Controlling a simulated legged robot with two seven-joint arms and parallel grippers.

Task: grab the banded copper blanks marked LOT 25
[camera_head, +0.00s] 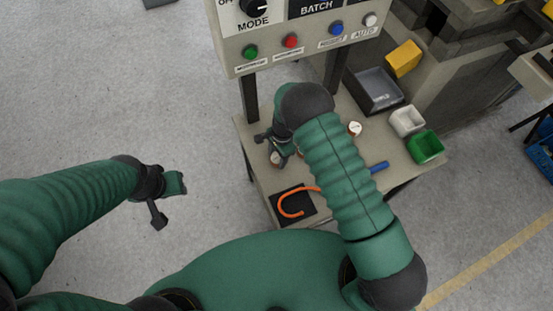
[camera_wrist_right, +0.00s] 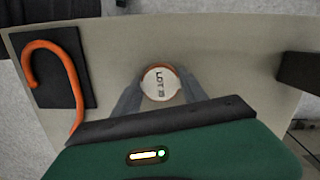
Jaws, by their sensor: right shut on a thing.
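In the right wrist view, a round copper blank (camera_wrist_right: 160,84) with a white top label stands between the fingers of my right gripper (camera_wrist_right: 158,90). The label reads LOT; its number is too small to read surely. The gripper is shut on this blank. In the head view my right gripper (camera_head: 278,146) is at the left part of the bench, partly hidden by my arm. Another white-topped copper blank (camera_head: 355,129) stands on the bench, right of my arm. My left gripper (camera_head: 166,199) hangs over the floor left of the bench, with no object visible in it.
The bench (camera_head: 398,162) carries a black mat (camera_head: 310,207) with an orange hook-shaped tube (camera_head: 283,206), a blue object (camera_head: 379,167), and grey (camera_head: 375,90), white (camera_head: 407,121) and green (camera_head: 425,146) bins. A control panel (camera_head: 300,42) on posts stands over the back.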

